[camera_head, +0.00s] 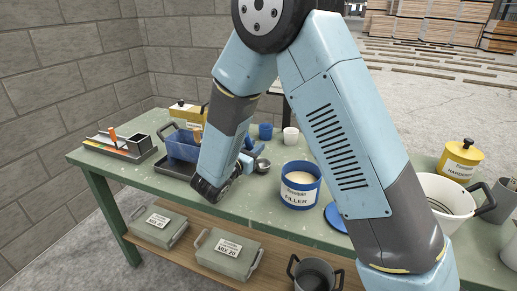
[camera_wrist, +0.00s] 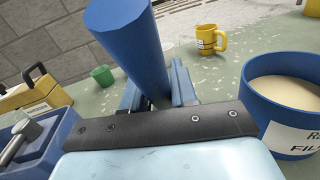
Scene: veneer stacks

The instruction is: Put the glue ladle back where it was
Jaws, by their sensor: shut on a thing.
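My gripper (camera_head: 248,162) is shut on the glue ladle in the gap between the blue tub and the filler pot. In the wrist view a thick blue, tapering shaft, which looks like the ladle's handle (camera_wrist: 128,45), rises from between the fingers (camera_wrist: 157,95) and leans up to the left.
The blue tub (camera_head: 180,148) stands left of my gripper, with a yellow box (camera_head: 184,111) behind it. The wrist view shows a yellow mug (camera_wrist: 208,42) and a green cup (camera_wrist: 102,76). A blue lid (camera_head: 335,216) lies right.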

